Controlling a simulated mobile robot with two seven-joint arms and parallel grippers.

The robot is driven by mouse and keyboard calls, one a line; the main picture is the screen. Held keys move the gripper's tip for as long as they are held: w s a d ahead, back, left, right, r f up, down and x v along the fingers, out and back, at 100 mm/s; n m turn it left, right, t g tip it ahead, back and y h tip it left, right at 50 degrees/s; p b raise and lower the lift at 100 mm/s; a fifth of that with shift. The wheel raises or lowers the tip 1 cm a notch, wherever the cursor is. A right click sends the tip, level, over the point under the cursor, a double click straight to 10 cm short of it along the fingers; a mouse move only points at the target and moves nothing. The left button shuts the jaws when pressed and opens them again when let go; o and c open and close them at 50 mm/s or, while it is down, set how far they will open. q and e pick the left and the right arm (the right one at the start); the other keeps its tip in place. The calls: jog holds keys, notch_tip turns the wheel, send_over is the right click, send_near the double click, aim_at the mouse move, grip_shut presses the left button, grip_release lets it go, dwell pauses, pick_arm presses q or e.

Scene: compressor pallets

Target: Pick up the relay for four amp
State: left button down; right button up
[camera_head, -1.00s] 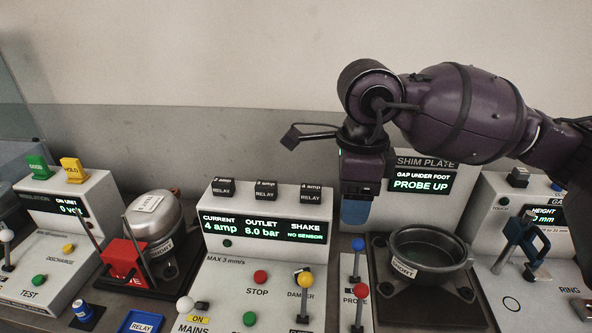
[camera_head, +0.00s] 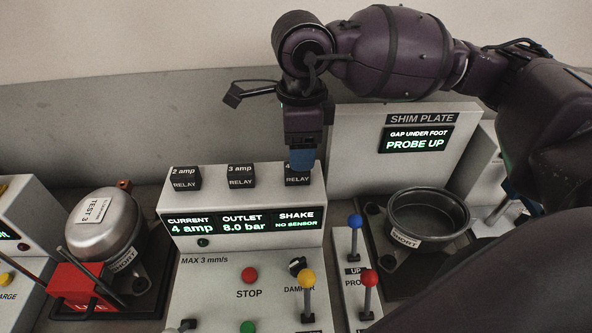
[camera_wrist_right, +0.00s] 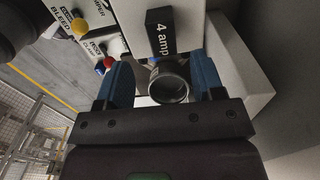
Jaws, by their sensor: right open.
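The four amp relay (camera_head: 298,180) is a small black block at the right end of the top of the white control panel (camera_head: 240,205). In the right wrist view the relay, marked "4 amp" (camera_wrist_right: 160,32), shows beyond the gripper (camera_wrist_right: 161,75). The two blue fingers are spread apart with nothing visibly held between them. Contact with the relay cannot be made out. My left gripper is not in view.
The 3 amp relay (camera_head: 240,176) and 2 amp relay (camera_head: 185,178) stand in the same row to the left. The shim plate panel (camera_head: 355,130) rises close on the right. Levers and a dark round pot (camera_head: 430,212) stand in front of it.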

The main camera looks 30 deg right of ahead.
aim_at(297, 173)
jog(key=shift+w+a+f, duration=0.1)
jog(key=shift+w+f, duration=0.05)
jog(key=shift+f, duration=1.45)
jog(key=shift+w+a+f, duration=0.1)
jog(key=shift+f, duration=1.45)
jog(key=shift+c, duration=0.3)
jog(key=c, duration=0.9)
